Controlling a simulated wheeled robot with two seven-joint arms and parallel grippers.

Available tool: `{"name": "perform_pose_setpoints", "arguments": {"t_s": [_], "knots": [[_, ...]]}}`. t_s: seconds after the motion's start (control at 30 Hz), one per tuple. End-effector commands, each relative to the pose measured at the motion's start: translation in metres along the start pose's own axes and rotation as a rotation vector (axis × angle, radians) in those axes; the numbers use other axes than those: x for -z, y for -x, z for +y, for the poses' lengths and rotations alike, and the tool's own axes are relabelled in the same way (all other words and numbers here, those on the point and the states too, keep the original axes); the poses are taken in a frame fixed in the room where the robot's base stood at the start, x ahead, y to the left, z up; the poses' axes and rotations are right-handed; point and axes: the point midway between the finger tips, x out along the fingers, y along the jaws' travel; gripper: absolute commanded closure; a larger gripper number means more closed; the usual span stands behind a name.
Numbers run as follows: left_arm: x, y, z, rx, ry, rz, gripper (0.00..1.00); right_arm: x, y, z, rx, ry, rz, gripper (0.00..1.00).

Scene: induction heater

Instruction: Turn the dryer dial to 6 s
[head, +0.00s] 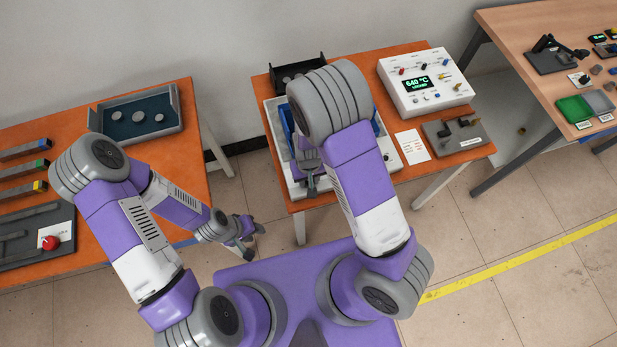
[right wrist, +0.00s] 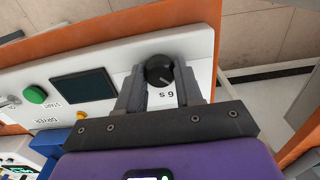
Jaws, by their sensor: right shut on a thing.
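The dryer is a white unit with a light front panel (right wrist: 120,50) in the right wrist view. In the head view my right arm covers much of it, and its white edge (head: 280,150) shows on the middle table. The black dial (right wrist: 159,70) sits between the fingers of my right gripper (right wrist: 163,85), which is shut on it. A label reading 6 s, upside down, shows just below the dial. A pale mark is on the dial's lower left edge. In the head view my right gripper (head: 310,184) is at the dryer's front. My left gripper (head: 254,243) is open and empty above the floor.
The panel also has a green START button (right wrist: 35,95) and a dark screen (right wrist: 83,88). A white heater box (head: 425,82) reading 640 °C stands on the right of the table. A grey tray (head: 137,118) lies on the left table.

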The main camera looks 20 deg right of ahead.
Motion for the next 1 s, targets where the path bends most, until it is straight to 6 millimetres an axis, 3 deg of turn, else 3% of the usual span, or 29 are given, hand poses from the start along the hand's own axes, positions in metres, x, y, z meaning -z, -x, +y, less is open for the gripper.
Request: {"name": "perform_pose_setpoints", "arguments": {"t_s": [0.27,1.0], "knots": [[0.000,0.006,0.002,0.000,0.000,0.000,0.61,0.000,0.001,0.000,0.000,-0.100,0.000,0.95],[-0.001,0.029,0.011,0.000,0.000,0.000,0.61,0.000,0.001,0.000,0.000,-0.662,-0.001,0.95]]}}
